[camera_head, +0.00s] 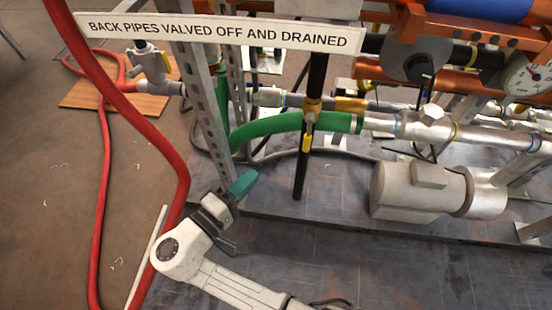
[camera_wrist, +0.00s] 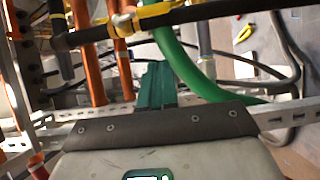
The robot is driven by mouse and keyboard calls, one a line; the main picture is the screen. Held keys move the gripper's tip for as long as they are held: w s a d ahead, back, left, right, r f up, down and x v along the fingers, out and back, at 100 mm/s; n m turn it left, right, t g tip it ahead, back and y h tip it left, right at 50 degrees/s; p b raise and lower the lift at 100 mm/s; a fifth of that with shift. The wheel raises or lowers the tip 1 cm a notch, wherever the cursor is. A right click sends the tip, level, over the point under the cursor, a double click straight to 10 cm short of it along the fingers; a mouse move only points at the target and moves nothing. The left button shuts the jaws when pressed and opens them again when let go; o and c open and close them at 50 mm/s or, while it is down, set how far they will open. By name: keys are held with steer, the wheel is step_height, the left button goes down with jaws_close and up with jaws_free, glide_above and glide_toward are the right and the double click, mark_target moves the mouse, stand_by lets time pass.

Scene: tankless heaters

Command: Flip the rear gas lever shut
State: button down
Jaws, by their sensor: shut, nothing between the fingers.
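Several yellow valve levers show, and I cannot tell which is the rear gas lever. In the head view, one yellow lever (camera_head: 306,143) hangs down at a brass valve (camera_head: 311,108) on a black upright pipe. Another yellow lever (camera_head: 350,104) lies along a grey horizontal pipe. My gripper (camera_head: 243,183) has teal fingers, shut and empty, below and left of the brass valve and apart from it. In the wrist view, my gripper (camera_wrist: 155,85) points toward a black pipe (camera_wrist: 190,14) with a yellow lever (camera_wrist: 150,10) beside it.
A green hose (camera_head: 290,125) runs just above my gripper, and a slotted metal post (camera_head: 203,90) stands near it. A red hose (camera_head: 150,130) passes on the left. A sign (camera_head: 215,32) reads "BACK PIPES VALVED OFF AND DRAINED". A grey pump (camera_head: 420,190) sits at right; floor before it is clear.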

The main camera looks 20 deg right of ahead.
mark_target(308, 135)
steer(key=s+d+b+x, duration=0.1)
steer(key=s+b+x, duration=0.1)
steer(key=x, duration=1)
steer(key=shift+d+b, duration=0.45)
steer(key=shift+d, duration=0.05)
